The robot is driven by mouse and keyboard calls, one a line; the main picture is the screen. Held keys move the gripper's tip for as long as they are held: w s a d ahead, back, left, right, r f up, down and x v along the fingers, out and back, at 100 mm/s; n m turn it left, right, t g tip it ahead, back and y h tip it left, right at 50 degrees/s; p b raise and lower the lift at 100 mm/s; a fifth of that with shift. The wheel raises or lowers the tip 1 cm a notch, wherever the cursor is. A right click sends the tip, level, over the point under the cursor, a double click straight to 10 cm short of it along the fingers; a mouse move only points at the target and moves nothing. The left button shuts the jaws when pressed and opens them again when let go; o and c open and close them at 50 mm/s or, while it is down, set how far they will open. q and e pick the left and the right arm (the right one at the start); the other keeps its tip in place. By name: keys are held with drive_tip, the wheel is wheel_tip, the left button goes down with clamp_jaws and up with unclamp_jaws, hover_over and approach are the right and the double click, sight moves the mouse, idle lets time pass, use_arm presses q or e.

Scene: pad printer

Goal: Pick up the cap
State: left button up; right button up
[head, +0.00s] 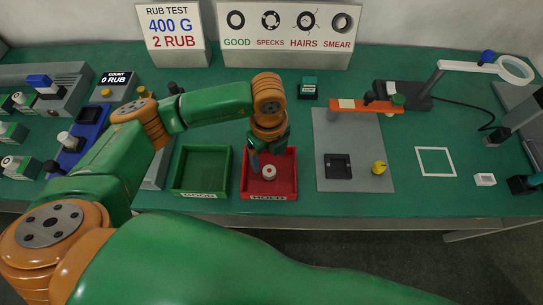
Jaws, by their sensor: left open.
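A small round whitish cap (269,172) with a darker centre lies in the red tray (286,188), whose front label seems to read HOLD. My left gripper (268,168) reaches down into this tray from above, with its fingers at the cap. The jaws are open. Whether the fingers touch the cap is too small to tell. My left arm crosses the view from the lower left and hides part of the bench. My right gripper is not in view.
A green tray (203,188) stands just left of the red one. To the right, a grey plate (350,182) carries a dark square fixture (338,166) and a yellow knob (379,168), with an orange arm (366,105) above. A white square outline (435,162) marks clear bench.

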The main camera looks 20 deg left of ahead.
sight(269, 171)
use_arm(q)
drive_tip(key=f, duration=0.1)
drive_tip(key=f+p, duration=0.1)
drive_tip(key=f, duration=0.3)
drive_tip(key=shift+s+d+f, duration=0.1)
drive_tip(key=shift+s+f, duration=0.05)
drive_tip(key=shift+s, duration=0.25)
drive_tip(key=shift+w+f, duration=0.2)
drive_tip(key=shift+r, duration=0.1)
clamp_jaws()
